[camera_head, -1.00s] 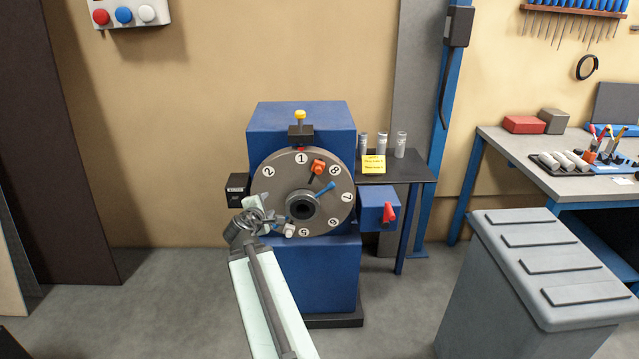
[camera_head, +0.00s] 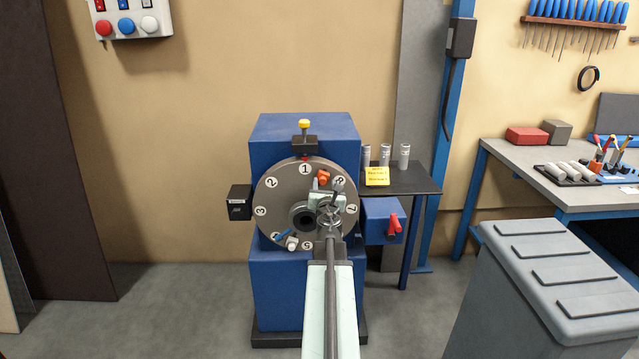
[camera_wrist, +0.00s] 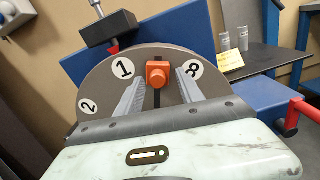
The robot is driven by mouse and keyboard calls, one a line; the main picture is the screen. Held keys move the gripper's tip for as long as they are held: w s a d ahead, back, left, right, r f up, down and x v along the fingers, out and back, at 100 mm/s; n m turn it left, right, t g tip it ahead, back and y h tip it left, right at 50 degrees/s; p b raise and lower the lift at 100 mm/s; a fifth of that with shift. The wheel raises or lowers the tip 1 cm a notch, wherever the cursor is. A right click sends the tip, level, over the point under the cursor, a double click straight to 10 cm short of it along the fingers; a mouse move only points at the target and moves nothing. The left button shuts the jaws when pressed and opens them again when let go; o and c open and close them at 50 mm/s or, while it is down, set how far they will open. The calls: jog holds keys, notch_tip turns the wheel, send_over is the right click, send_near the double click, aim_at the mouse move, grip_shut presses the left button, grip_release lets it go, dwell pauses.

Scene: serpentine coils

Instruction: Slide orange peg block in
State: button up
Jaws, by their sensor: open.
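The orange peg block (camera_head: 323,177) sits on a dark radial slot of the grey numbered disk (camera_head: 270,205), between the numbers 1 and 8. In the wrist view the orange block (camera_wrist: 158,74) stands out from the disk, with the black slot below it. My gripper (camera_wrist: 160,82) is open. Its two grey fingers lie left and right of the orange block, with gaps visible on both sides. In the head view my gripper (camera_head: 326,186) is in front of the disk's upper right, just below the block. It hides part of the disk there.
A blue piece (camera_head: 285,233) and a white peg (camera_head: 291,243) are at the disk's lower left. A red lever (camera_head: 391,226) on a blue box is at the right. A black box (camera_head: 240,202) is at the left. A grey bin (camera_head: 540,280) stands to the right.

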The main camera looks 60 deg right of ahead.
jog(key=shift+x, duration=0.8)
jog(key=shift+w+a, duration=0.1)
jog(key=shift+a, duration=0.05)
jog(key=shift+w, duration=0.1)
grip_shut()
dwell(0.5)
